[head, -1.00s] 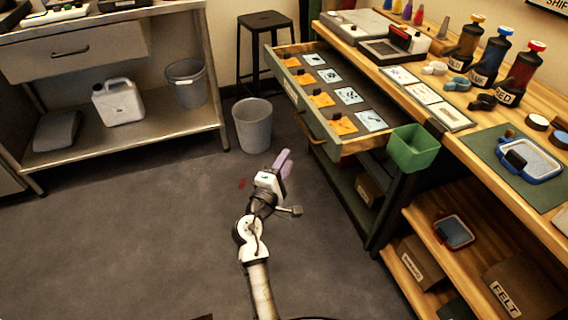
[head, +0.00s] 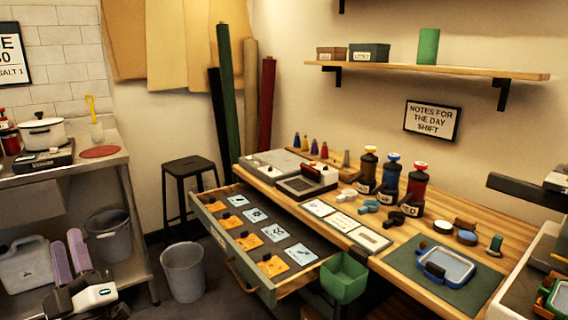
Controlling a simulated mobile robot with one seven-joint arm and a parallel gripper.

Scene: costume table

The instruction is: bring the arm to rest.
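My gripper (head: 71,258) is at the lower left of the head view, its two purple fingers pointing up. The fingers stand a little apart, and nothing shows between them. It is in front of the steel bench at left, to the left of the grey bin, and touches nothing that I can see. The rest of my arm is mostly cut off by the bottom edge of the picture.
An open drawer (head: 303,283) with orange and blue cards juts from the wooden table (head: 408,240). A green bin (head: 343,278) hangs at its corner. A grey bin (head: 184,274) stands on the floor; a black stool (head: 188,170) is behind.

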